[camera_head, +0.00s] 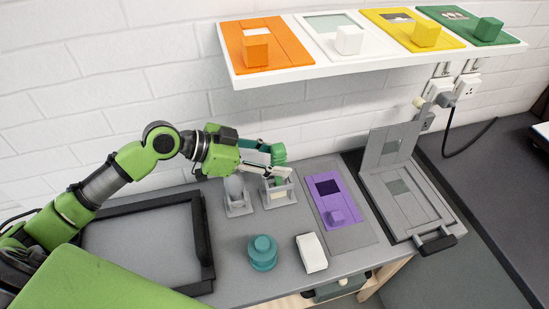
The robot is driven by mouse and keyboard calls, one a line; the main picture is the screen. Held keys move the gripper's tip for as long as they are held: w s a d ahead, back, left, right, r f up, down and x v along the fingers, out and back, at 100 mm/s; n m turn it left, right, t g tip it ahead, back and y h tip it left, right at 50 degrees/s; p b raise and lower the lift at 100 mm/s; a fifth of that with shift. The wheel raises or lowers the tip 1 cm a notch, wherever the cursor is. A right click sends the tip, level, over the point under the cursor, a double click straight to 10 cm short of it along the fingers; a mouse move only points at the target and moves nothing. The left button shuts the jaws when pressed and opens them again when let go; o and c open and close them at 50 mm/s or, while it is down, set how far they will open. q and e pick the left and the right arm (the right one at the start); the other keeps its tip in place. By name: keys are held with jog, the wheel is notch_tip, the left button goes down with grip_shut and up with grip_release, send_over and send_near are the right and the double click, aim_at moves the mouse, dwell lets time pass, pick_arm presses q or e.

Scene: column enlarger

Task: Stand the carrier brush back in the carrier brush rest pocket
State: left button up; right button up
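My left gripper (276,160) reaches in from the left above two small grey holders. Its fingers are shut on a green upright piece that I take to be the carrier brush (279,153). The brush is directly over the right-hand grey holder, which looks like the carrier brush rest pocket (268,201). The fingers partly hide the pocket's top, so I cannot tell how deep the brush sits. My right gripper is not in view.
Another grey holder (237,199) stands just left of the pocket. A teal round knob-like object (263,253), a white block (311,252) and a purple carrier (328,208) lie nearby. The grey enlarger (407,195) is right. A white shelf (380,61) with coloured carriers hangs above.

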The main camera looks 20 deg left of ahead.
pick_arm(q)
jog(key=shift+s+a, duration=0.1)
dwell(0.5)
jog(key=v, duration=0.7)
jog(key=shift+s+a+r, duration=0.2)
jog(key=shift+a+r, duration=0.05)
dwell(1.1)
jog(key=shift+a, duration=0.1)
jog(key=v, duration=1.2)
dwell(0.9)
